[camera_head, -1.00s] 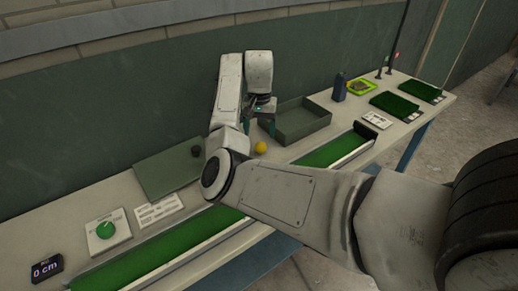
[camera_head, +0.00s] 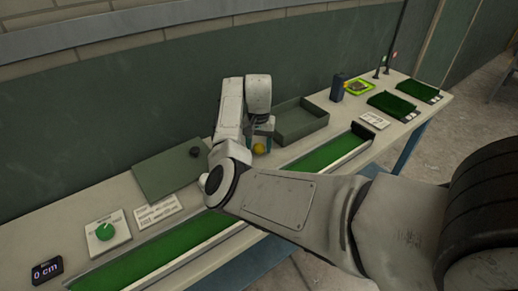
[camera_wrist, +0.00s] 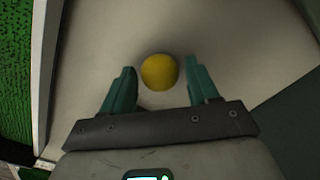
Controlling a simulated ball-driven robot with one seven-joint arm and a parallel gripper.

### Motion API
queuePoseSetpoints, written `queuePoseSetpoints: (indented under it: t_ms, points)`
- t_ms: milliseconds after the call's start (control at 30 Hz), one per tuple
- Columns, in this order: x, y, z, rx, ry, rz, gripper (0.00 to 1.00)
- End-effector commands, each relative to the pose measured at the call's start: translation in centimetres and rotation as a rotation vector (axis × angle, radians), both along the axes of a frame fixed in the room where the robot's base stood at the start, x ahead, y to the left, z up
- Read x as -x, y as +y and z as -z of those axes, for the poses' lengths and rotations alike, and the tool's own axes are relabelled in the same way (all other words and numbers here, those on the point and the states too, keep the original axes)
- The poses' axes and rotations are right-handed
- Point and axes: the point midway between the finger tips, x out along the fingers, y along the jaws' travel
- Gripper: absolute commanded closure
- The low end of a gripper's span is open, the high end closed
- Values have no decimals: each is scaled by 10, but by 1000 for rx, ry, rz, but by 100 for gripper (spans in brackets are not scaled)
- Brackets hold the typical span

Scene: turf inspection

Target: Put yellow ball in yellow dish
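The yellow ball (camera_head: 259,149) rests on the pale bench top beside the grey-green open tray. In the wrist view the ball (camera_wrist: 158,72) shows between the tips of my two teal fingers, with a gap on each side. My gripper (camera_wrist: 161,66) is open and points down at it. In the head view my gripper (camera_head: 261,138) is low over the bench at the ball, which it partly covers. A yellow-green dish (camera_head: 348,90) stands at the back right of the bench with something brownish in it. I see no other dish of a yellow colour.
The open grey-green tray (camera_head: 326,122) stands just right of my gripper. A long green turf channel (camera_head: 330,154) runs along the bench front. A dark blue bottle-like object (camera_head: 338,88) stands beside the dish. A flat green board (camera_head: 155,180) with a dark knob lies left.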

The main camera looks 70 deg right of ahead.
Motion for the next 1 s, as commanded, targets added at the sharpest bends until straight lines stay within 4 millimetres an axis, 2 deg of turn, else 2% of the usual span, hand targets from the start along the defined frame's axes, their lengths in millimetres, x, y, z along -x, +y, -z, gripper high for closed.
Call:
queuePoseSetpoints:
  t_ms: [67,500,767,1000]
  points:
    - [0,0,0,0,0,0,48]
    - [0,0,0,0,0,0,90]
    - [0,0,-3,1,0,0,90]
    - [0,-1,-24,3,-1,1,90]
